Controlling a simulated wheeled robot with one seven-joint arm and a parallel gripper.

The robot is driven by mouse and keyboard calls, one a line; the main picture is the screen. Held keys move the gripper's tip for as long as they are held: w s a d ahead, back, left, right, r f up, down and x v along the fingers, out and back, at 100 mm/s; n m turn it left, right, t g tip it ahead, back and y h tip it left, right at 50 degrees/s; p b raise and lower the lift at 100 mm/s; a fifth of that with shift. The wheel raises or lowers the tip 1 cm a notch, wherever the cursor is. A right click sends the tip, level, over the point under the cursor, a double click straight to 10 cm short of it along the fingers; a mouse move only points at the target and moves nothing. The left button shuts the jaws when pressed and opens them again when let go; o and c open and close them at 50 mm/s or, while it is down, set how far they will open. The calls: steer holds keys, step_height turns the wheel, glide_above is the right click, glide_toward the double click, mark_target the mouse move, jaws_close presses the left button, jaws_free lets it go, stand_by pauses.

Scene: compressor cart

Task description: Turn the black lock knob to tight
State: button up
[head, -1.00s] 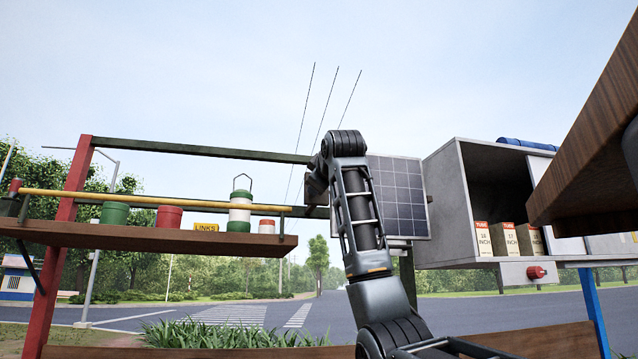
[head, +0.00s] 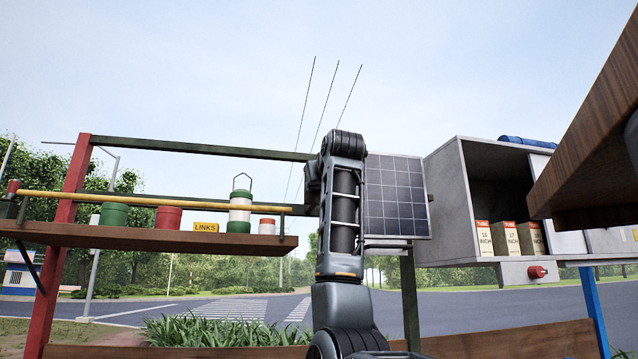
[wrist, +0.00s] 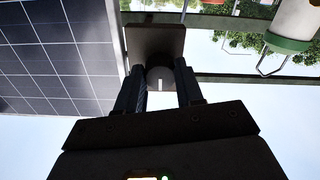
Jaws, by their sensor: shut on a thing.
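The black lock knob (wrist: 160,78) shows in the wrist view as a round dark knob with a short pale line on its face. It sits against a dark square plate (wrist: 156,42). My gripper (wrist: 160,84) has one finger on each side of the knob and is shut on it. In the head view my own arm rises in front of the place where the knob would be, so the knob and my fingertips are hidden there. I see no tight or loose marking.
A solar panel (head: 395,198) is right beside the arm. A shelf (head: 150,238) with tins and a green-white lantern (head: 240,212) is at left. An open metal cabinet (head: 460,195) with small boxes is at right. A wooden board (head: 590,150) juts in at upper right.

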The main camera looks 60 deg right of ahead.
steer(key=shift+d+f, duration=0.1)
steer(key=shift+f, duration=0.1)
stand_by(0.3)
steer(key=o, duration=1)
steer(key=shift+r, duration=0.15)
steer(key=shift+o, duration=0.2)
steer(key=b+v, duration=0.2)
steer(key=v, duration=0.6)
steer(key=shift+b, duration=0.3)
